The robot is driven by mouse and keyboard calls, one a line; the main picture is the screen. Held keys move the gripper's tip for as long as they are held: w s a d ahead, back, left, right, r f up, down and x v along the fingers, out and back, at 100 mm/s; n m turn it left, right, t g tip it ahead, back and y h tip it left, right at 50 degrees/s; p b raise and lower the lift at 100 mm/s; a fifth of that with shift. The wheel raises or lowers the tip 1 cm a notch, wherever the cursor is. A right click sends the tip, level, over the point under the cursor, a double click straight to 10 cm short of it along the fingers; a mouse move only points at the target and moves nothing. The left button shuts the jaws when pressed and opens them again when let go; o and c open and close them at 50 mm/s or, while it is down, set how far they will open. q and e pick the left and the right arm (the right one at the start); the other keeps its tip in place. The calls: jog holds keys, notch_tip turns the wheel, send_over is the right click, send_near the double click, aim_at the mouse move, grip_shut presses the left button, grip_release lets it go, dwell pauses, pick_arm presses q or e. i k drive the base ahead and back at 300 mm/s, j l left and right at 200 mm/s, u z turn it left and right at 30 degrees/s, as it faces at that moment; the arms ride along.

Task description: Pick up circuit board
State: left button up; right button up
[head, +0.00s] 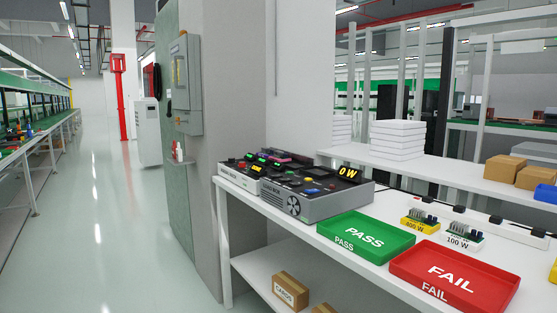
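Two small circuit boards sit on the white table to the right. One board (424,215) stands on a yellow base labelled 400 W or similar, behind the green tray. The other board (464,231) stands on a white base labelled 100 W, behind the red tray. Both carry dark upright parts. Neither of my grippers shows in the head view.
A green PASS tray (341,257) and a red FAIL tray (402,275) lie empty at the table's front. A grey load box (325,206) with a 0 W display stands left of them. A white rail runs behind the boards. Open floor (130,255) lies left.

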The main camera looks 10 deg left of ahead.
aim_at(266, 152)
jog(key=i+j, duration=0.1)
jog(key=j, duration=0.3)
jog(key=i+j, duration=0.1)
jog(key=j, duration=0.3)
jog(key=i+j, duration=0.15)
jog(key=j, duration=0.25)
jog(key=i+j, duration=0.1)
jog(key=j, duration=0.3)
jog(key=i+j, duration=0.1)
jog(key=j, duration=0.3)
jog(key=i+j, duration=0.2)
jog(key=i+j+z, duration=0.45)
jog(key=j+z, duration=0.2)
